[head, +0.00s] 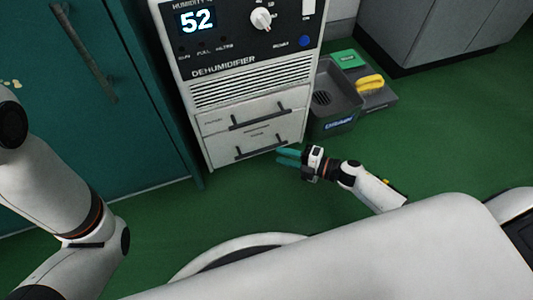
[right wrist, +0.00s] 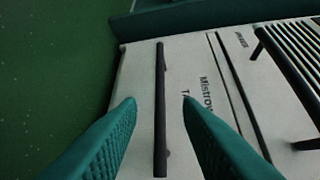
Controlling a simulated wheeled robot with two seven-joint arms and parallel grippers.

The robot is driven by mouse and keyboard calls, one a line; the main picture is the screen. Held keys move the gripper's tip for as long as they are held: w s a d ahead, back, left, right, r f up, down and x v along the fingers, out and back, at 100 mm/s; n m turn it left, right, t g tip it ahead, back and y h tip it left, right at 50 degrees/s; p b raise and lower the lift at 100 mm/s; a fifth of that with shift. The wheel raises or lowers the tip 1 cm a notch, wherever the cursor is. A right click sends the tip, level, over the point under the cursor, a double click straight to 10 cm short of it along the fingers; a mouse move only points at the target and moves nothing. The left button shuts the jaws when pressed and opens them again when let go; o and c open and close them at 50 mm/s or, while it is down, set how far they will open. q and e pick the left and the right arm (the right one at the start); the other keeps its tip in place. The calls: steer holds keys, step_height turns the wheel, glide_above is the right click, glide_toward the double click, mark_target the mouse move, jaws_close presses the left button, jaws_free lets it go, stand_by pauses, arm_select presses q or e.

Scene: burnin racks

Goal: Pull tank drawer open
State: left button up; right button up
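The white dehumidifier (head: 200,85) has two front drawers, each with a black bar handle. The lower one, the tank drawer (head: 222,152), looks closed, with its handle (head: 262,148) across its front. In the right wrist view the tank drawer's handle (right wrist: 160,125) appears as a dark bar between my right gripper's two teal fingers (right wrist: 159,103). My right gripper (head: 280,157) is open and empty, close to the right end of that handle; I cannot tell if it touches. My left gripper is out of view; only its arm shows at left.
The upper drawer's handle (head: 260,119) is just above. A dark grey bin (head: 335,100) and a tray with a yellow item (head: 369,82) stand right of the dehumidifier. A teal cabinet (head: 90,130) is at left. Green floor in front is clear.

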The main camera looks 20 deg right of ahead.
steer(key=b+x, duration=0.2)
steer(key=x, duration=0.4)
steer(key=shift+c, duration=0.4)
jaws_close()
